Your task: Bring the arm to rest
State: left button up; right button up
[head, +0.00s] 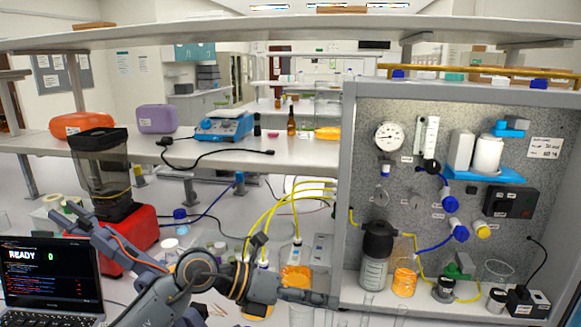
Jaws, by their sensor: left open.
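My left arm (163,303) is grey and crosses the lower left and middle of the head view. A round joint (197,270) shows near its middle. My left gripper (292,270) is open at the right end of this arm, in front of the lower bench. Nothing shows held between its fingers. Part of the arm is cut off by the bottom edge. My right gripper is not in view.
A laptop (40,275) and a red-based machine (127,238) stand left. A grey panel rig (365,110) with bottles stands right. A shelf (290,35) spans the top.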

pick_arm(q)
notch_tip(320, 180, up, 9)
jog(key=s+n+t+h, duration=0.2)
jog(key=n+t+h, duration=0.3)
jog(key=n+h, duration=0.25)
jog(key=w+a+n+t+y, duration=0.3)
jog(key=a+n+t+y, duration=0.55)
jog(key=n+t, duration=0.6)
jog(key=s+a+f+n+g+y, duration=0.3)
jog(key=a+f+n+g+y, duration=0.2)
jog(key=a+f+n+y, duration=1)
jog(key=s+a+f+n+g+h, duration=0.25)
jog(key=s+f+n+g, duration=0.25)
jog(key=s+f+g, duration=1.3)
jog(key=s+d+f+t+b, duration=0.15)
jog(key=s+f, duration=0.25)
jog(key=f, duration=1.1)
jog(key=s+f+t, duration=0.2)
jog(key=s+f, duration=0.1)
jog(key=f, duration=1.1)
jog(key=s+a+f+b, duration=0.1)
jog(key=s+f, duration=0.7)
jog(key=f, duration=0.1)
jog(key=s+a+f+b, duration=0.1)
jog(key=s+a+f, duration=0.1)
jog(key=s+f, duration=0.7)
jog(key=shift+s+a+f+m+g+h, duration=0.2)
jog(key=shift+a+f+m+g+h, duration=0.15)
jog(key=shift+f, duration=0.3)
